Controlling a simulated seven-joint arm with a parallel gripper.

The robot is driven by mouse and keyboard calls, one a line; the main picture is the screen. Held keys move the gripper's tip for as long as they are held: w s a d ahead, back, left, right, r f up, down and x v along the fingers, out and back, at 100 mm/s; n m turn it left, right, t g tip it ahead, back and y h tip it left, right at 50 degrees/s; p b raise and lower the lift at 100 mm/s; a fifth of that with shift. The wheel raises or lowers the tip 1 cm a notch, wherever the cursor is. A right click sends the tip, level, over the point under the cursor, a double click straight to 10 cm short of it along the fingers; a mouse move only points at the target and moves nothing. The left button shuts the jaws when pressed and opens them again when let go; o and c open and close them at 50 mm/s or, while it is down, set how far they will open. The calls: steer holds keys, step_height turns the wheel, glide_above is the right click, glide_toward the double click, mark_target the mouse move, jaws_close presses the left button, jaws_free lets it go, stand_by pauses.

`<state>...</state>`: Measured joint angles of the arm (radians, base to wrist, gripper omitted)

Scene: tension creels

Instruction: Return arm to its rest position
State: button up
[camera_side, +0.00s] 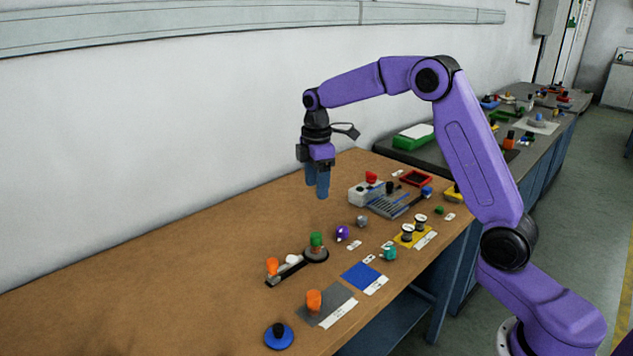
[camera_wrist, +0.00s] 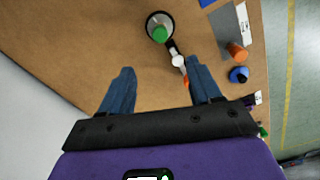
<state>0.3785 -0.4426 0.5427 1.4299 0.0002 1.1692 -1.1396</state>
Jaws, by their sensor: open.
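My gripper (camera_side: 318,187) hangs from the purple arm above the back part of the brown table (camera_side: 120,290), its blue fingers pointing down. In the wrist view my gripper (camera_wrist: 158,88) shows two blue fingers spread well apart with nothing between them. It is open and empty and touches nothing that I can see. The nearest items on the table lie to its right and in front of it in the side view.
A black-based creel with a green part (camera_side: 316,240) stands mid-table, also in the wrist view (camera_wrist: 160,32). An orange spool (camera_side: 313,300), a blue disc (camera_side: 279,336) and a grey-white device (camera_side: 364,193) stand around. The table's left part is clear; a wall runs behind.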

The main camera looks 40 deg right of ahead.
steer(key=s+a+r, duration=0.1)
steer(key=s+a, duration=0.4)
steer(key=s, duration=0.3)
steer(key=s+a+r, duration=0.1)
steer(key=s+a, duration=0.5)
steer(key=s, duration=0.3)
steer(key=s+d+f, duration=0.1)
steer(key=s, duration=1)
steer(key=s+d+f+m, duration=0.1)
steer(key=s+d, duration=0.1)
steer(key=s, duration=0.9)
steer(key=shift+d+f, duration=0.25)
steer(key=shift+f, duration=0.05)
